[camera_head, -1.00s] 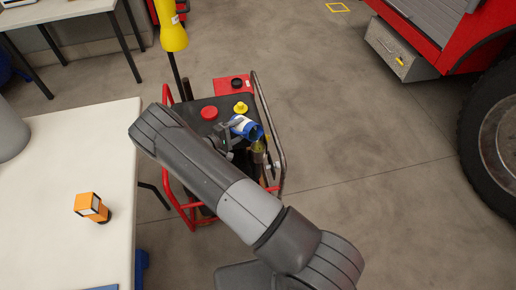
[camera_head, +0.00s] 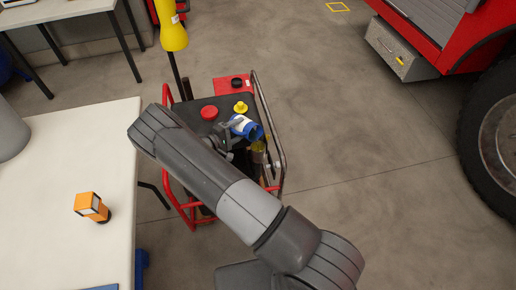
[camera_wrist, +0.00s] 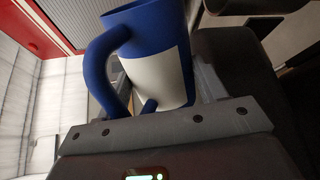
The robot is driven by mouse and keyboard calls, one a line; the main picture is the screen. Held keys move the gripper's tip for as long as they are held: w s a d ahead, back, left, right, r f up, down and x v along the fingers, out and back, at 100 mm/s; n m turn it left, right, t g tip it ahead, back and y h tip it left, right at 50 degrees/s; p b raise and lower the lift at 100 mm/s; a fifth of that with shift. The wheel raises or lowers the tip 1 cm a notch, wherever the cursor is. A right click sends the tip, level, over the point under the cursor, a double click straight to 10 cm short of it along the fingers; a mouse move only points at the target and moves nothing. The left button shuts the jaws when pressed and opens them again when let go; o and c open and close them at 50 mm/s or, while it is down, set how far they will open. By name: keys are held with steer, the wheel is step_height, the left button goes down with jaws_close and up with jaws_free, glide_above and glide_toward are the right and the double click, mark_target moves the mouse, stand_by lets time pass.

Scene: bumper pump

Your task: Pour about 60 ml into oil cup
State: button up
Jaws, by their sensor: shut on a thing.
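A blue jug (camera_head: 243,126) with a white label is held by my gripper (camera_head: 230,138) above the right edge of the pump. The jug is tipped, its dark mouth facing down and right. In the wrist view the jug (camera_wrist: 160,75) and its blue handle fill the middle, between the fingers of my gripper (camera_wrist: 165,110). The oil cup (camera_head: 258,157), small and yellowish, is just below the jug's mouth, on the pump's right side. Whether liquid is flowing, and the level in the cup, cannot be made out. My arm hides part of the pump.
The pump (camera_head: 215,108) has a dark top with a red cap (camera_head: 209,113) and a yellow cap (camera_head: 241,107), inside a red and metal tube frame (camera_head: 268,105). A white table (camera_head: 60,185) with an orange box-shaped object (camera_head: 92,207) stands left.

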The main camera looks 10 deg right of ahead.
stand_by(0.8)
steer(key=shift+w+a+r+n, duration=0.1)
steer(key=shift+w+r+n, duration=0.15)
steer(key=shift+n, duration=0.35)
steer(key=shift+r+n, duration=0.7)
steer(key=shift+r, duration=0.15)
steer(key=shift+n+g+h, duration=0.3)
steer(key=shift+n+h, duration=0.1)
steer(key=shift+n, duration=0.3)
steer(key=shift+s+f+n, duration=0.1)
steer(key=shift+n, duration=0.4)
